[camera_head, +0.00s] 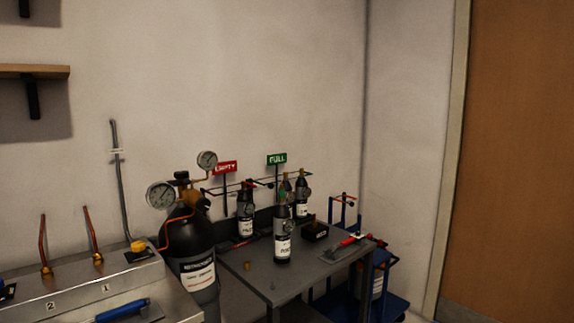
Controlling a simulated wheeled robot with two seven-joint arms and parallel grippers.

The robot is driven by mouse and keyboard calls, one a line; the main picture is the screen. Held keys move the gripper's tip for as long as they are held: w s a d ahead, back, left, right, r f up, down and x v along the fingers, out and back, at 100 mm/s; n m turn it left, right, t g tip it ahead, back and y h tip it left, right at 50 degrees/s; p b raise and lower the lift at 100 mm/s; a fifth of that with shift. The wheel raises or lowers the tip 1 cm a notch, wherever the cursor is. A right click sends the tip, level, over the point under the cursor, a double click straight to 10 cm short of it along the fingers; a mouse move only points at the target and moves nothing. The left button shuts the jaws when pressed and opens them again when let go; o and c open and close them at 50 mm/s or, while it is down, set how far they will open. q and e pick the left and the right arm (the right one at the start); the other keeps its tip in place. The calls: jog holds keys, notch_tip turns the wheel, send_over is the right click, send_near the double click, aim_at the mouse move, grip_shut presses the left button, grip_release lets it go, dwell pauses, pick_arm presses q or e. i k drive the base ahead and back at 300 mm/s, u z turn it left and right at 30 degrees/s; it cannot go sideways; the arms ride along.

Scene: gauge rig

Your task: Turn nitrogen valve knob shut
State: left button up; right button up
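A large black gas cylinder (184,240) stands at the left of the dark table, with a white label (197,276) whose small print I can only partly read. A brass regulator (188,195) with two round gauges, one on the left (161,195) and one at the upper right (207,161), sits on top. A dark knob (182,176) shows above the regulator and looks like the valve knob. Its turn position is too small to tell. Neither of my grippers is in view.
The dark table (262,285) holds several small bottles, one in front (283,242), and a black box (314,232). EMPTY (225,168) and FULL (277,159) signs stand behind. A numbered bench (75,295) with copper tubes fills the lower left. A blue cart (385,300) stands right.

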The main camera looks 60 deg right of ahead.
aim_at(181, 175)
jog(key=z, duration=1.95)
